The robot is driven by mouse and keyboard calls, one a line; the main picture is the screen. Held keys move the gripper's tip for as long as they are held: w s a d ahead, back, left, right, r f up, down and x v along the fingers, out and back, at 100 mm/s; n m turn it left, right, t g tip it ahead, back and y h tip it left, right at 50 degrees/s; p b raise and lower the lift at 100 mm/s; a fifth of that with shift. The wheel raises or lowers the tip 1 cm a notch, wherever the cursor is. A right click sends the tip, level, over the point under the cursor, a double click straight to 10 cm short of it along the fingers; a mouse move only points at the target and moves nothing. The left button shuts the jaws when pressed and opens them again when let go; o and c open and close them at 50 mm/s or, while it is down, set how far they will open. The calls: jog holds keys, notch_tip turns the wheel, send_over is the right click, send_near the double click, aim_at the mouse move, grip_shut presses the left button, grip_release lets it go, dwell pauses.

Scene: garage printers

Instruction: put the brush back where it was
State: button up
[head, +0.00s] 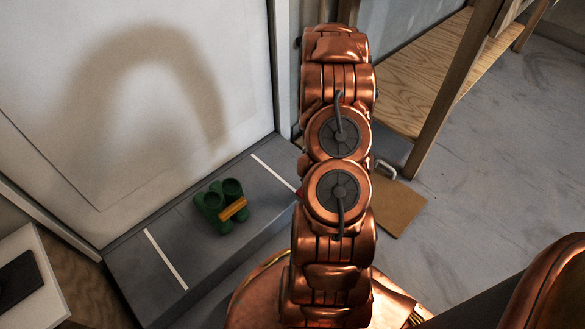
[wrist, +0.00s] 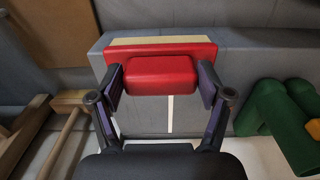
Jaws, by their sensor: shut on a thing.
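The brush (wrist: 160,72) is in the wrist view, with a red body and a pale strip along its far edge. My gripper (wrist: 161,86) is shut on it, with one finger at each side of the red block. The brush is over the grey step (wrist: 240,62), with a white line on the step showing just below it. I cannot tell whether the brush touches the step. In the head view my copper arm hides the gripper and nearly all of the brush, beside the right part of the step (head: 150,285).
A brown board (head: 398,205) lies on the floor to the right, near a wooden table leg (head: 440,110). A white panel rises behind.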

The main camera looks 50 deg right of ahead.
jog(key=w+d+f+b, duration=0.1)
jog(key=w+b, duration=0.1)
jog(key=w, duration=0.2)
jog(key=w+d+f+b, duration=0.1)
jog(key=w+f+b, duration=0.1)
jog(key=w, duration=0.3)
jog(key=w+d+f+b, duration=0.1)
jog(key=w+f+b, duration=0.1)
jog(key=w, duration=0.2)
jog(key=shift+w+d, duration=0.2)
jog(key=shift+r, duration=0.1)
jog(key=o, duration=1)
jog(key=shift+c, duration=0.2)
